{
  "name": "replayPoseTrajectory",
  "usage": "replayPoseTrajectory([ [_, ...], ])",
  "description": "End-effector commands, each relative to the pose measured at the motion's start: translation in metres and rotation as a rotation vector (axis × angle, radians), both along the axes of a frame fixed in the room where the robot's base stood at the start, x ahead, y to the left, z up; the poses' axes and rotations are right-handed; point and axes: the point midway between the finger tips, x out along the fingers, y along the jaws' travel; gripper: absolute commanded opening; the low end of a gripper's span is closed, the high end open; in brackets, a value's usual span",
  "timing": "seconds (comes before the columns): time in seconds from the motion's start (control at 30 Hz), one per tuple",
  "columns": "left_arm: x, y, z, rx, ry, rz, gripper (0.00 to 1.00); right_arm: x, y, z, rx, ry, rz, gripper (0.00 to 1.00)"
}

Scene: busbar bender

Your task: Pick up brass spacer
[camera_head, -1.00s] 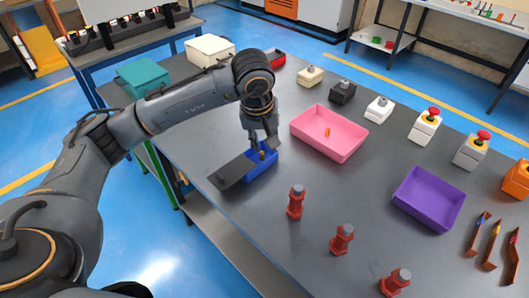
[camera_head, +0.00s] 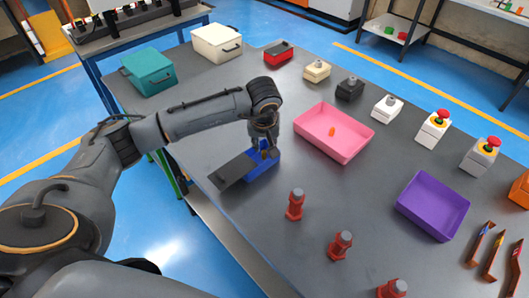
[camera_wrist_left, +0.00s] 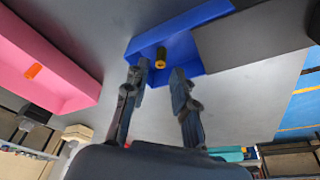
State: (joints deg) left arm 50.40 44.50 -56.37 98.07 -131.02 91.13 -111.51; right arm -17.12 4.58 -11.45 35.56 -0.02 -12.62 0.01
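The brass spacer (camera_wrist_left: 160,58) is a small gold-brown cylinder inside the blue tray (camera_wrist_left: 215,12), near its corner. In the head view the blue tray (camera_head: 263,174) sits near the table's left edge, and the spacer there is mostly hidden by my gripper. My left gripper (camera_head: 264,149) points down over the tray. In the left wrist view its two fingers (camera_wrist_left: 158,78) are spread apart, with the spacer just beyond the tips and in line with the gap. Nothing is held. My right gripper is not in view.
A dark grey flat part (camera_head: 232,170) adjoins the blue tray. A pink tray (camera_head: 352,150) holding a small orange piece stands to the right. Red posts (camera_head: 295,204) stand nearer the front. A purple tray (camera_head: 412,211) is farther right. Bare table lies between them.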

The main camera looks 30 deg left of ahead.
Motion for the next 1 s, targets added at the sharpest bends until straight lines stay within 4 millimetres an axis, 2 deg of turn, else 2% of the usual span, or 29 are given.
replayPoseTrajectory([
  [0.1, 0.003, 0.002, -0.016, 0.000, 0.008, 0.003, 0.26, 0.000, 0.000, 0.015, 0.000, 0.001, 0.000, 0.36],
  [0.23, 0.008, 0.004, -0.033, -0.001, 0.004, 0.001, 0.26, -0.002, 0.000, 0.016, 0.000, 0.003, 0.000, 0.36],
  [0.53, 0.010, 0.005, -0.039, 0.000, 0.001, 0.000, 0.26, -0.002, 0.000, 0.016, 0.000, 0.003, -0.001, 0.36],
  [0.67, 0.010, 0.005, -0.039, 0.000, 0.001, 0.000, 0.00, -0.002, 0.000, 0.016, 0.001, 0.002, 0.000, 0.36],
  [1.0, 0.010, 0.005, -0.038, 0.000, 0.000, 0.000, 0.00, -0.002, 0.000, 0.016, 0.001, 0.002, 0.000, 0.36],
])
